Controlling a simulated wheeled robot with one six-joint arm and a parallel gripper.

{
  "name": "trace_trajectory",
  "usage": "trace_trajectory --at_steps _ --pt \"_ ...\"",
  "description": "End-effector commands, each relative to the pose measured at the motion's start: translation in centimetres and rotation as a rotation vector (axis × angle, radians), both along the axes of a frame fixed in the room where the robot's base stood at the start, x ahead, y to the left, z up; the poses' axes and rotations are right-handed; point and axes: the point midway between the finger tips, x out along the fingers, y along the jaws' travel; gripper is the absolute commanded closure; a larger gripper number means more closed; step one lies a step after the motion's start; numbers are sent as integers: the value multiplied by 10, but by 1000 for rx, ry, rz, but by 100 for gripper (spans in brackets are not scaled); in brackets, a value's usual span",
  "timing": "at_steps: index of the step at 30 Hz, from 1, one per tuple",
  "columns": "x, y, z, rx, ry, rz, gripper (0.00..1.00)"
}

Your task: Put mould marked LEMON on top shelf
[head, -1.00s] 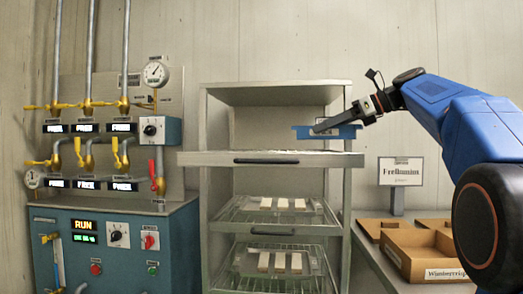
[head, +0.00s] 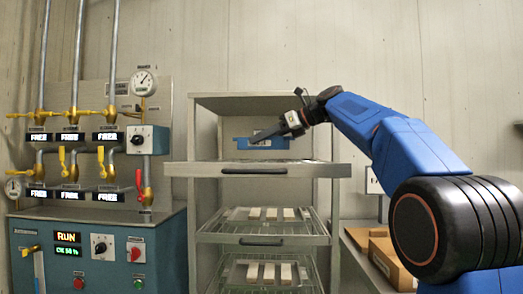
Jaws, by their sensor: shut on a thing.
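A blue mould (head: 242,143) is held by my gripper (head: 268,136), which is shut on its right part. The mould is just above the pulled-out top shelf (head: 185,170) of the metal rack. I cannot tell whether it touches the shelf. Any marking on the mould is too small to read. My arm reaches in from the right.
Two lower wire shelves (head: 215,238) hold trays with pale bars. The rack's top panel (head: 255,102) hangs over the top shelf. A control cabinet (head: 165,245) with valves and pipes stands at left. Cardboard boxes (head: 385,262) lie on a bench at right.

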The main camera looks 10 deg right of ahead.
Motion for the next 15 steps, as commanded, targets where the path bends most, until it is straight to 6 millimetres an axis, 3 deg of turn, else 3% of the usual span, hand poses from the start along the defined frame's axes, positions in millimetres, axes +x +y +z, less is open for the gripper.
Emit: trace_trajectory --at_steps 5,15 --pt "4 6 -1 1 -2 0 96" --pt "4 6 -33 1 -2 -1 96"
